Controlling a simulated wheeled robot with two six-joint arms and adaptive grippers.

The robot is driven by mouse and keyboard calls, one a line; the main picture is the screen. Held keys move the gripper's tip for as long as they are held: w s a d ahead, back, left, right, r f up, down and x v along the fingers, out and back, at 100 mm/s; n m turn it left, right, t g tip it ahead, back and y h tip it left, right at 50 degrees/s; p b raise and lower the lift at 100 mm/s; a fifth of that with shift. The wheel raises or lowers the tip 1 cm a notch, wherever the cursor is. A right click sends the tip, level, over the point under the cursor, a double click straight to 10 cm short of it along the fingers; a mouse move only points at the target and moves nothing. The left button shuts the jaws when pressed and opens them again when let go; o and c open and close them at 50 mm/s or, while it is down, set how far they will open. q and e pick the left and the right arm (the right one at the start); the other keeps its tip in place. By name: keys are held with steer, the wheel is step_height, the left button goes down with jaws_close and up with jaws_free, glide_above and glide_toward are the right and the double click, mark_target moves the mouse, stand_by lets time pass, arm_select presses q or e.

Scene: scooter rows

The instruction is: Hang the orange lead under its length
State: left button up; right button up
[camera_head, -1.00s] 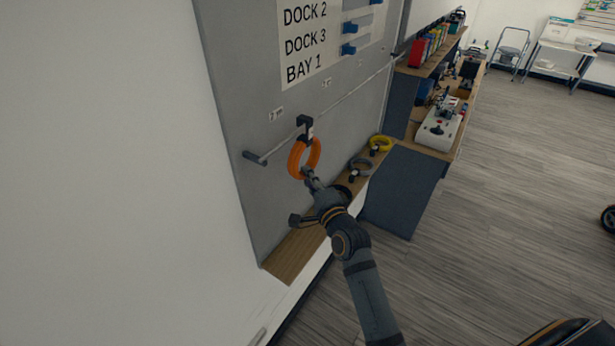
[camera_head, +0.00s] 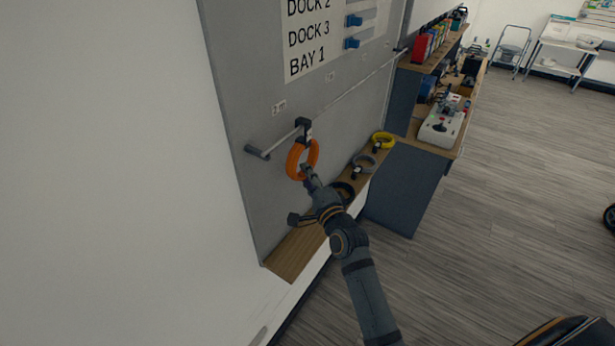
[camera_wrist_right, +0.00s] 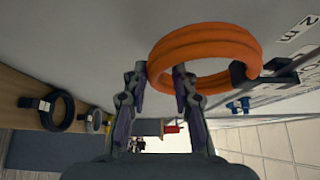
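The orange lead (camera_head: 290,163) is a coiled ring with a black hook (camera_head: 304,127) at its top. The hook is at the rail (camera_head: 279,144), near the rail's left end; I cannot tell whether its weight rests there. A label reading about "2 m" (camera_head: 279,107) is on the grey board, above and left of the hook. My right gripper (camera_head: 308,172) has its fingers on either side of the coil's lower part and appears shut on it. In the right wrist view, the orange coil (camera_wrist_right: 215,42) passes between the fingertips (camera_wrist_right: 160,72). My left gripper is not in view.
Yellow (camera_head: 382,139), grey (camera_head: 364,163) and black (camera_head: 343,190) coils lie on the wooden ledge (camera_head: 292,254) below the board. Another small label (camera_head: 330,76) is farther along the rail. A workbench (camera_head: 432,150) stands beyond. The ledge's near end is clear.

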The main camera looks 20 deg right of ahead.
steer(key=shift+o, duration=0.5)
steer(key=shift+s, duration=0.1)
steer(key=s+d, duration=0.1)
steer(key=s, duration=1.1)
steer(key=shift+f, duration=0.15)
